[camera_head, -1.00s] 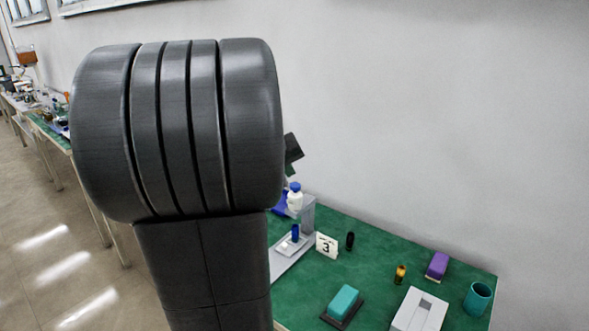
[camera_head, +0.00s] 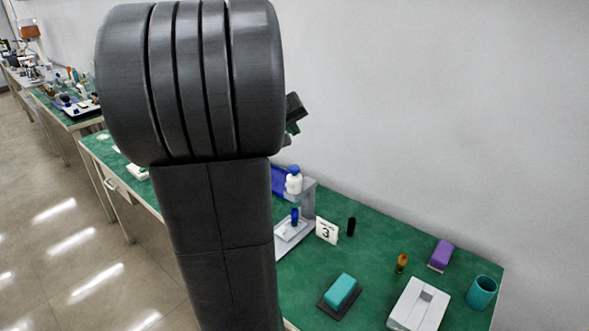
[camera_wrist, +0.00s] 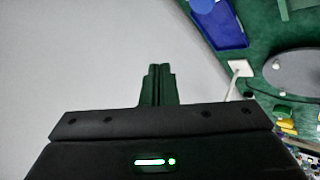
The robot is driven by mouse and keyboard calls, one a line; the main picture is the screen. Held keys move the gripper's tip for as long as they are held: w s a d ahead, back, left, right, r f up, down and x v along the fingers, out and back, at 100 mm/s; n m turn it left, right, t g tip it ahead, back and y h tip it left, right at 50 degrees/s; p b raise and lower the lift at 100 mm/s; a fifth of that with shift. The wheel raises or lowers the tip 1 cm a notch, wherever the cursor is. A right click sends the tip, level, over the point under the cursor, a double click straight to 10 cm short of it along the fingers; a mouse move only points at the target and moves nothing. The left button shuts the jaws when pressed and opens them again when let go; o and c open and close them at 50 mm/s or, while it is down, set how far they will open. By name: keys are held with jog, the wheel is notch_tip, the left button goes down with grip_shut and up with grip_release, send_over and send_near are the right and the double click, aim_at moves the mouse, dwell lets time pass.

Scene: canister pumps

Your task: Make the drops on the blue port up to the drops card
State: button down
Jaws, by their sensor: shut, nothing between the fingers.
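The drops card (camera_head: 327,231) is a small white card with a black "3", standing on the green bench. Beside it is a grey stand (camera_head: 308,200) with a white, blue-topped bottle (camera_head: 294,184) at its upper part. Below the bottle a small blue piece (camera_head: 295,215) stands on a pale plate; I cannot tell whether it is the blue port, and drops are too small to see. My gripper (camera_head: 295,128) shows partly behind my arm, above the bottle and apart from it. In the wrist view its fingers (camera_wrist: 158,72) are together and empty.
On the bench are a black vial (camera_head: 351,226), amber vial (camera_head: 402,262), purple block (camera_head: 441,254), teal cup (camera_head: 481,292), teal block (camera_head: 342,290) and white box (camera_head: 418,305). My arm hides much of the left bench. A blue tray (camera_wrist: 218,28) shows in the wrist view.

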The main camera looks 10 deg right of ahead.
jog(key=b, duration=0.5)
send_over(293, 169)
notch_tip(293, 169, down, 7)
jog(key=shift+f, duration=0.1)
jog(key=shift+f+b, duration=0.4)
jog(key=shift+b, duration=0.05)
jog(key=shift+f, duration=0.1)
dwell(1.2)
jog(key=shift+f+b, duration=0.3)
jog(key=shift+b, duration=0.25)
jog(key=shift+s+f+b, duration=0.1)
jog(key=shift+f+b, duration=0.55)
dwell(0.6)
jog(key=shift+r, duration=0.1)
jog(key=shift+r+p, duration=0.75)
jog(key=shift+r, duration=0.2)
